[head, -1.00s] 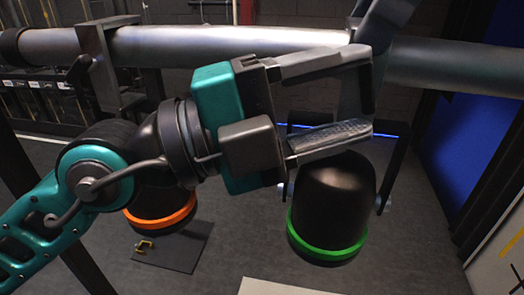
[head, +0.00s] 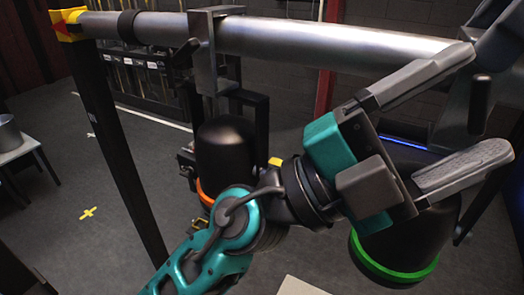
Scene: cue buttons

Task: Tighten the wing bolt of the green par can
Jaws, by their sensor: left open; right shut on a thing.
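The green par can (head: 375,238) is a black lamp with a green front ring, hanging at the right below a grey pipe (head: 330,40). My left gripper (head: 485,105) is open in front of it and hides much of its body. A dark upright handle, which looks like its wing bolt (head: 480,103), shows between the open fingers; contact is not visible. My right gripper (head: 499,38) is only partly in view at the top right corner. It is shut on what looks like the green par can's clamp, though its fingertips are hard to make out.
An orange-ringed par can (head: 225,150) hangs to the left from its own clamp (head: 203,55). A black post (head: 120,150) holds up the pipe's left end. A pale surface edge (head: 300,287) shows at the bottom. The floor at left is mostly open.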

